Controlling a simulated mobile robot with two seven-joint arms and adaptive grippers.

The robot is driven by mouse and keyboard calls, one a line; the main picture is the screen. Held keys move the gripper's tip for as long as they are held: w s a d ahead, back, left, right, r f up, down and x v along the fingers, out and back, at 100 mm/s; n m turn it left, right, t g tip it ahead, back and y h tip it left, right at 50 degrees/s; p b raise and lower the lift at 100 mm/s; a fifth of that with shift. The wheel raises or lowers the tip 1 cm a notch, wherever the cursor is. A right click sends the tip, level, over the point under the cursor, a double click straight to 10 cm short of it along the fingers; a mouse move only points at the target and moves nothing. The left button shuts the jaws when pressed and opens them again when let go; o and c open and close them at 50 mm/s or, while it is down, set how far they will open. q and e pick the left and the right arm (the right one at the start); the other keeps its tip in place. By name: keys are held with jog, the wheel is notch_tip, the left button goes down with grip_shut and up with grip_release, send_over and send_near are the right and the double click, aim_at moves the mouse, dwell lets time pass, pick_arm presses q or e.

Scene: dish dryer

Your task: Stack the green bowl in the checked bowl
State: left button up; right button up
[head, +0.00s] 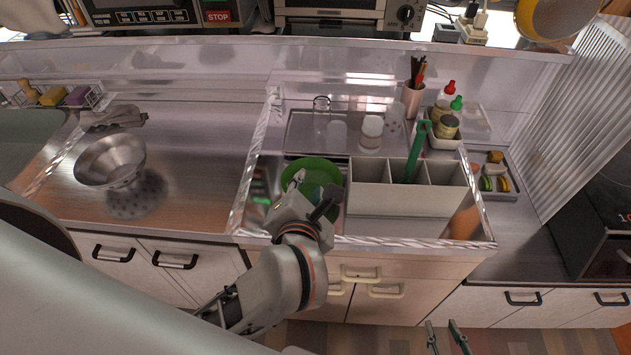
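The green bowl (318,168) sits in the dish dryer's tray area, left of the grey divided holder. My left gripper (311,192) is over the bowl's near side and hides part of it. Its two fingers look spread apart; whether they touch the rim is hard to tell. My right gripper (446,338) is at the bottom edge, low in front of the cabinets, with its fingers apart and nothing between them. I cannot make out a bowl with a checked pattern; it may be hidden.
A metal strainer bowl (108,158) stands on the left counter above a dotted dark patch. The grey divided holder (385,198) has a green-handled tool. Glasses (371,131), bottles (443,103) and a utensil cup (412,99) stand behind. The left counter's middle is clear.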

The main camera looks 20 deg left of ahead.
aim_at(312, 187)
pick_arm(q)
jog(key=d+f, duration=0.1)
jog(key=s+d+f+m+g+h, duration=0.1)
jog(key=d+f+h, duration=0.1)
jog(key=d, duration=0.1)
jog(key=shift+s+f+g, duration=0.3)
jog(key=shift+f+g, duration=0.1)
jog(key=shift+x, duration=1.25)
jog(key=b+x, duration=0.1)
jog(key=x, duration=0.4)
jog(key=shift+w+r, duration=0.1)
grip_shut()
